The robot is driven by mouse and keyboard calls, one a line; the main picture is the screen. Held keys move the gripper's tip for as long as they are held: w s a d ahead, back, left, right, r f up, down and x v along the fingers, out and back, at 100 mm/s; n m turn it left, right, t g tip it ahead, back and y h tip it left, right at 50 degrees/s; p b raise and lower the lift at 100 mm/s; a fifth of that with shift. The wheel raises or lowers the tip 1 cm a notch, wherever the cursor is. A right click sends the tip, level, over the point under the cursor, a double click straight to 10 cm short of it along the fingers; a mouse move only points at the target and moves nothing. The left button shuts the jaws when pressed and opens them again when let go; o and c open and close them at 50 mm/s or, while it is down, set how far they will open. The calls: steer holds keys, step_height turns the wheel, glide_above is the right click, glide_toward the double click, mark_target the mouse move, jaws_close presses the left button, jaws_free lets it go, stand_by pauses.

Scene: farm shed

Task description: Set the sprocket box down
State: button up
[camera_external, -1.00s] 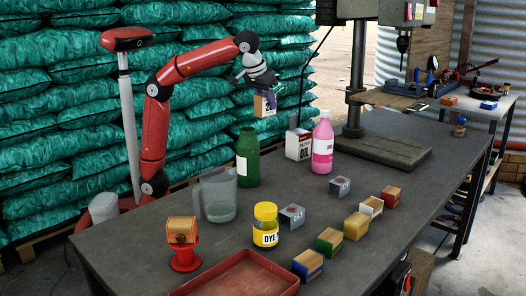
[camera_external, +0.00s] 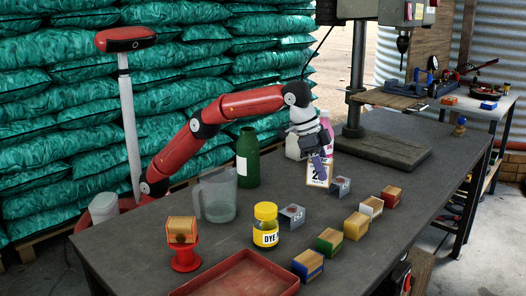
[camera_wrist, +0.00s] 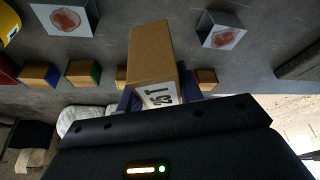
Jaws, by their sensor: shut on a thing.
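The sprocket box (camera_external: 317,173) is a tan cardboard box with a white label bearing dark print. My gripper (camera_external: 318,158) is shut on it, with its purple fingers on either side. The box is upright and low over the table (camera_external: 265,190), near the pink bottle; I cannot tell whether its base touches. In the wrist view the tan box (camera_wrist: 152,52) extends away from the fingers (camera_wrist: 160,95), with part of its label showing and its near end hidden by the gripper.
Two grey boxes (camera_external: 341,187) (camera_external: 291,217) stand close by. The pink bottle (camera_external: 326,125) and the oil can (camera_external: 294,148) are partly hidden behind my arm. A green bottle (camera_external: 248,160), jug (camera_external: 215,200) and yellow jar (camera_external: 265,232) stand left. Several coloured boxes (camera_external: 356,226) line the front right.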

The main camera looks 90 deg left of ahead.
steer(key=shift+f+b, duration=0.75)
steer(key=shift+f, duration=3)
steer(key=shift+f, duration=0.15)
steer(key=o, duration=1.1)
steer(key=shift+c, duration=0.2)
steer(key=shift+s+r, duration=0.1)
steer(key=shift+r, duration=0.35)
steer(key=p+v, duration=0.1)
steer(key=v, duration=1)
steer(key=shift+s, duration=0.2)
